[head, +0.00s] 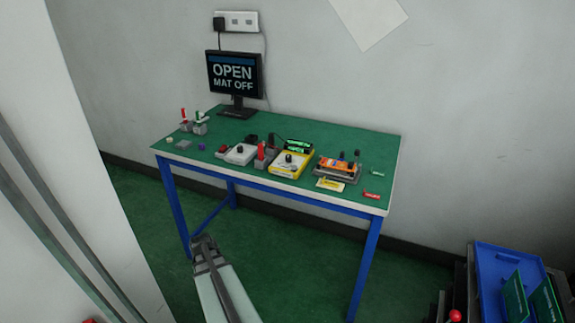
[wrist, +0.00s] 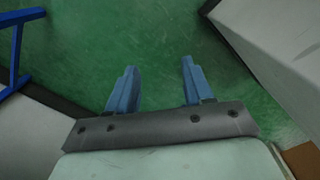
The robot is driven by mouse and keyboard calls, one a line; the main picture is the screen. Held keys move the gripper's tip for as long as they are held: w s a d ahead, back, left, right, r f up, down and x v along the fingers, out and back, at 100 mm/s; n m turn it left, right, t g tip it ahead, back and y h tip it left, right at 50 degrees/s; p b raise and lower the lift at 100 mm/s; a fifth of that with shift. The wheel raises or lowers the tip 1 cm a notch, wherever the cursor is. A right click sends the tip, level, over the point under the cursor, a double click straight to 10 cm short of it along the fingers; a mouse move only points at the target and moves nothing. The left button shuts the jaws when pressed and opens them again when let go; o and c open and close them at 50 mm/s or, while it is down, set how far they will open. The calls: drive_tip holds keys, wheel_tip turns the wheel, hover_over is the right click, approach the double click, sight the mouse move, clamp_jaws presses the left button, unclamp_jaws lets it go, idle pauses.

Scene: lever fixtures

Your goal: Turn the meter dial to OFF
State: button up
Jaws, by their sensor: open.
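A yellow meter (head: 285,170) lies on the green-topped table, with a small green display at its top end. Its dark round dial (head: 289,158) shows on the face, but the dial's pointer and markings are too small to read. In the wrist view my gripper (wrist: 158,80) has its two blue fingers apart, with nothing between them and green floor beyond. In the head view my arm reaches up from the bottom, in front of and below the table, well apart from the meter. The meter is not in the wrist view.
The table (head: 375,150) also holds a grey box with a dark knob (head: 240,154), red components, an orange device (head: 338,165) and small parts. A monitor (head: 234,75) reading "OPEN MAT OFF" stands at the back left. A blue tray (head: 495,262) is at the lower right.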

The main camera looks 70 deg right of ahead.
drive_tip(key=w+d+r+m+t+h, duration=0.1)
drive_tip(key=d+r+m+h, duration=0.1)
drive_tip(key=d+r, duration=1)
wheel_tip(320, 180, up, 31)
drive_tip(key=m+g+h, duration=0.2)
drive_tip(key=m+g, duration=0.1)
drive_tip(key=m, duration=1.1)
hover_over(289, 156)
drive_tip(key=w+a, duration=0.3)
drive_tip(key=a, duration=0.2)
drive_tip(key=x, duration=1.3)
drive_tip(key=shift+f, duration=0.2)
clamp_jaws()
